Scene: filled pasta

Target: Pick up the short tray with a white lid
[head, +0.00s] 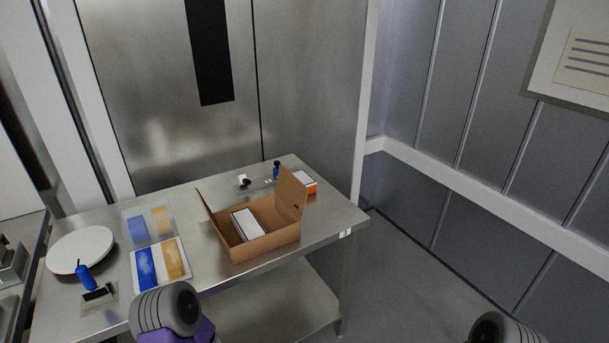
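A small tray with a white top (248,224) sits inside an open cardboard box (265,248) on the steel table; the box walls hide its lower part. Another small box-like item with a white top and orange side (304,181) lies behind the cardboard box, partly hidden by its raised flap. I cannot tell for sure which of the two is the short tray with a white lid. Neither of my grippers shows; only rounded dark grey parts of my arms show at the bottom edge, apart from both items.
The steel table (325,228) also holds a white-rimmed tray with blue and yellow contents (160,265), a clearer tray (149,224) behind it, a round white plate (80,249) and a blue-handled tool (86,277). Metal walls stand behind and right. Floor is clear at right.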

